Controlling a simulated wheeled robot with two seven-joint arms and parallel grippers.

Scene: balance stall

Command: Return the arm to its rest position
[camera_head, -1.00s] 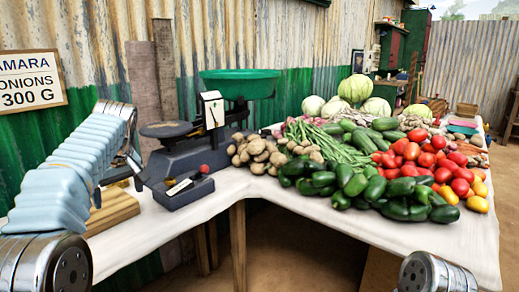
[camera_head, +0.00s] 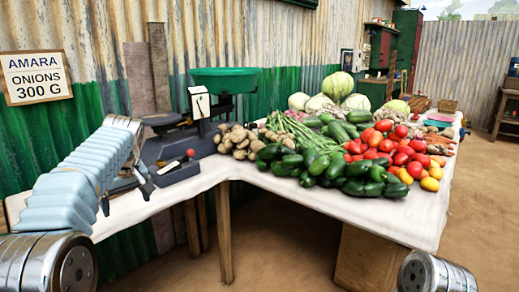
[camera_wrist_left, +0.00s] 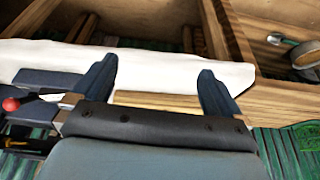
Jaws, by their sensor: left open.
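My left arm (camera_head: 80,185) comes in from the left, pale blue and ribbed, with metal joints. My left gripper (camera_head: 125,190) is over the left end of the white-covered table (camera_head: 130,220), beside the dark balance scale (camera_head: 185,145). In the left wrist view its two dark fingers (camera_wrist_left: 157,72) are apart, with nothing held between them. The table's white cloth and a strip of wooden board (camera_wrist_left: 165,100) show beyond and between the fingers. At bottom right a metal joint of my right arm (camera_head: 432,275) shows; its gripper is out of view.
The scale's green pan (camera_head: 225,80) stands behind potatoes (camera_head: 238,140). Cucumbers and peppers (camera_head: 330,170), tomatoes (camera_head: 385,148) and cabbages (camera_head: 338,87) cover the table's right part. A sign (camera_head: 36,77) hangs on the corrugated wall at left. Sandy floor (camera_head: 480,200) is clear at right.

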